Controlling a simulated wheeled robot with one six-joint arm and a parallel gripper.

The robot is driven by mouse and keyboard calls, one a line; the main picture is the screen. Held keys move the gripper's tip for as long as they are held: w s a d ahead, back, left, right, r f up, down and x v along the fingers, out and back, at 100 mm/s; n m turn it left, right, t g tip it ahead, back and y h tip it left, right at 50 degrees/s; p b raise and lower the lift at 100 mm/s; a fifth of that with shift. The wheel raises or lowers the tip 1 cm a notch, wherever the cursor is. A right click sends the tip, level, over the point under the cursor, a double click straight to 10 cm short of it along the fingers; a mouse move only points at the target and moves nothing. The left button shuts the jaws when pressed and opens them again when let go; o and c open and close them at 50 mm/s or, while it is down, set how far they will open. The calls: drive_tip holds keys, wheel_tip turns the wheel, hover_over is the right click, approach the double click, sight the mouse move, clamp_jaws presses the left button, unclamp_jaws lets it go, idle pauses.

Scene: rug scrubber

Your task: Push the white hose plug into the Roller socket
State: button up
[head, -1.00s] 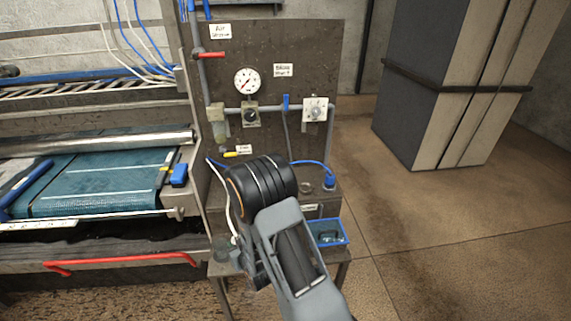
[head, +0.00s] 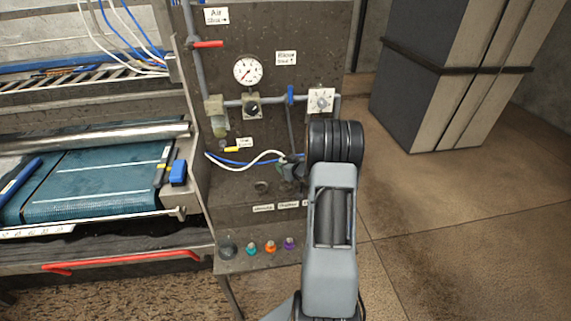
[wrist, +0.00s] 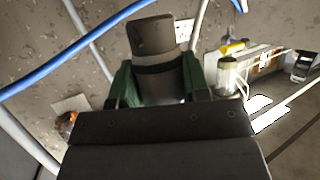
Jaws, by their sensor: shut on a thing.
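My gripper (head: 289,166) is in front of the dark panel, just above the shelf with the sockets. The white hose (head: 262,156) loops from the panel's left edge to my gripper, which is shut on its plug. In the wrist view, green fingers (wrist: 157,82) close on a dark grey plug body (wrist: 152,38); its tip is not clear. Two round sockets show on the shelf, a left one (head: 261,187) and a middle one (head: 285,188), below and apart from the gripper. Small labels (head: 263,209) sit on the shelf front; I cannot read which says Roller.
A blue hose (head: 230,162) runs behind the white one; its end is hidden by my arm. The floor at right is clear.

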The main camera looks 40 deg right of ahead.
drive_tip(key=shift+d, duration=0.3)
drive_tip(key=shift+f+b, duration=1.7)
drive_tip(key=shift+f, duration=0.3)
drive_tip(key=shift+s+f+b, duration=0.15)
drive_tip(key=shift+f+b, duration=0.3)
drive_tip(key=shift+f, duration=0.15)
drive_tip(key=shift+f+b, duration=0.65)
drive_tip(key=shift+f, duration=0.15)
drive_tip(key=shift+f, duration=0.15)
drive_tip(key=o, duration=1.1)
